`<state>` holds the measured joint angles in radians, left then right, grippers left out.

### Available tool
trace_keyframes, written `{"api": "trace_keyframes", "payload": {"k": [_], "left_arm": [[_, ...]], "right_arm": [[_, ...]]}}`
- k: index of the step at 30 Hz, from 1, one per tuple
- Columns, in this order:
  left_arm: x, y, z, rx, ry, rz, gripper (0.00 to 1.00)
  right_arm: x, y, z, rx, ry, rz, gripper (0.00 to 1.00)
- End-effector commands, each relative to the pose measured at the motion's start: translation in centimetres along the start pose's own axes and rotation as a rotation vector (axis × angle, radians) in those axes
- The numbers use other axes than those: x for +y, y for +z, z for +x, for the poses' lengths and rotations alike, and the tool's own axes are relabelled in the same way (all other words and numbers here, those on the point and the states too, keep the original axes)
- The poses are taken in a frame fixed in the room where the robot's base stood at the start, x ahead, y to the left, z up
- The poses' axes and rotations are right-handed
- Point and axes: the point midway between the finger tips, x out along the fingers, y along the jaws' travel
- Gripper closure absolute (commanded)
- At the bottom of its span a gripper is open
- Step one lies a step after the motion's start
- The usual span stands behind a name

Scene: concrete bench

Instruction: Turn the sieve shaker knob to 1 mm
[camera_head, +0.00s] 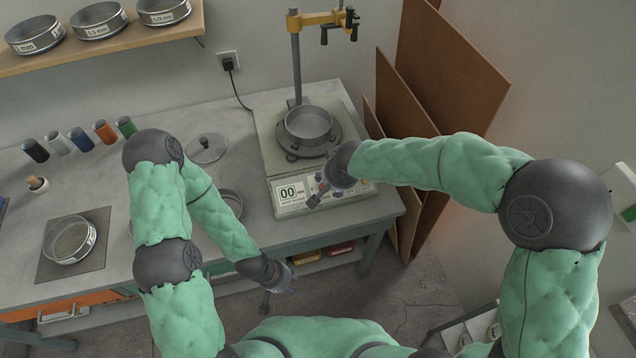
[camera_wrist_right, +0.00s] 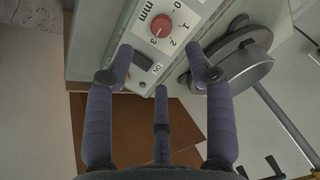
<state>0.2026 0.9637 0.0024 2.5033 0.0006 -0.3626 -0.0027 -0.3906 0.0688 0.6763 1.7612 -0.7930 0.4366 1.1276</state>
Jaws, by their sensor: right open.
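The sieve shaker (camera_head: 262,140) stands on the bench with a metal sieve pan (camera_head: 309,124) on top. Its front panel has a display (camera_head: 291,194) reading 00. In the right wrist view the red knob (camera_wrist_right: 161,27) sits inside a scale marked 0 to 3 and mm; I cannot tell which mark it points to. My right gripper (camera_wrist_right: 160,65) is open and empty, its fingers spread in front of the panel, apart from the knob. In the head view this gripper (camera_head: 322,190) covers the knob area. My left gripper (camera_head: 278,289) looks open and empty, low by the bench's front edge.
A black switch (camera_wrist_right: 141,61) sits beside the knob. A yellow clamp (camera_head: 318,18) tops the shaker's post. Brown boards (camera_head: 450,65) lean right of the bench. A round lid (camera_head: 208,149) and a sieve (camera_head: 70,240) on a dark mat lie to the left.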

Motion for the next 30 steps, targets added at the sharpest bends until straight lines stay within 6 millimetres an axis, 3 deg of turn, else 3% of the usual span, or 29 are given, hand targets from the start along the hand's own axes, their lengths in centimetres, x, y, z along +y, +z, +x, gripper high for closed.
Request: {"api": "trace_keyframes", "payload": {"k": [5,21,30], "left_arm": [[-0.1,0.0,0.3,0.000,0.000,0.000,0.60],[-0.7,-0.1,2.0,0.000,0.000,0.000,0.60],[-0.8,-0.1,2.2,0.000,0.000,0.000,0.60]], "right_arm": [[0.0,-0.1,0.9,0.006,0.005,0.002,0.46],[0.0,-0.1,9.4,0.004,0.004,0.003,0.46],[0.0,-0.2,10.6,0.005,0.003,0.003,0.46]]}}
